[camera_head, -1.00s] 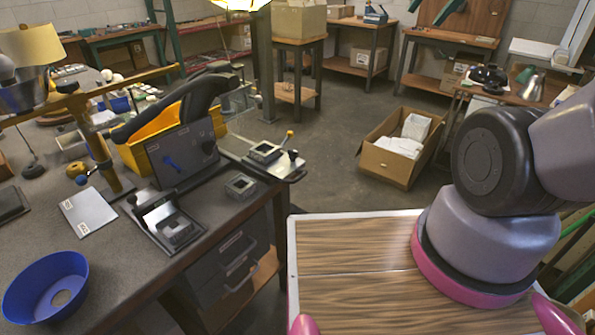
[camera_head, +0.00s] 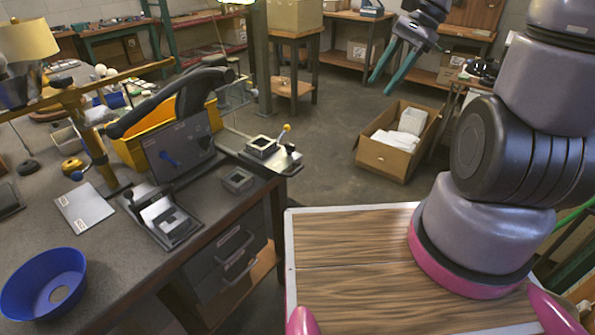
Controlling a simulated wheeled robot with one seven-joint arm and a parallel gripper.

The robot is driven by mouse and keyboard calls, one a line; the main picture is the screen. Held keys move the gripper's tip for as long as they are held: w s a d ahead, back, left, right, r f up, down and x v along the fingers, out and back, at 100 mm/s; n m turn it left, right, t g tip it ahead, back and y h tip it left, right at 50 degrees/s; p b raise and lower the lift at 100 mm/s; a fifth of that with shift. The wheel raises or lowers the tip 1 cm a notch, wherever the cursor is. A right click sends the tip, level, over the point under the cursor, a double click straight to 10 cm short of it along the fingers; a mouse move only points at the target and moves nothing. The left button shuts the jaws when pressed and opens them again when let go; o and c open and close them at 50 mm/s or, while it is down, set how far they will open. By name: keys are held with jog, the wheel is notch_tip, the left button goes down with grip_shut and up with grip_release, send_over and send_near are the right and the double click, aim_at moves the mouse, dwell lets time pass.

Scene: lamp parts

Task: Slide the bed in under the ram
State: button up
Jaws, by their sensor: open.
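My gripper (camera_head: 382,86) hangs at the top right, over the floor beyond the bench. Its two teal fingers point down and left, apart and empty. A flat dark slide (camera_head: 284,163), which looks like the bed, sticks out at the bench's right end. Behind the slide stands a thin frame (camera_head: 236,96); I cannot tell clearly which part is the ram.
A black-armed yellow machine (camera_head: 160,117) and a grey panel (camera_head: 180,148) stand left of the slide. A small square block (camera_head: 238,180) and a blue bowl (camera_head: 44,284) are on the bench. An open cardboard box (camera_head: 382,158) is on the floor.

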notch_tip(320, 180, down, 16)
jog(key=w+a+m+g+y, duration=0.1)
jog(key=a+m+g+y, duration=0.15)
jog(key=m+y, duration=0.6)
jog(key=m+t+y, duration=0.5)
jog(key=m+t, duration=0.4)
jog(key=m, duration=0.9)
send_near(297, 169)
jog(key=x, duration=0.9)
jog(key=shift+w+a+f, duration=0.2)
jog(key=shift+a+f, duration=0.05)
jog(key=shift+a, duration=0.15)
grip_shut()
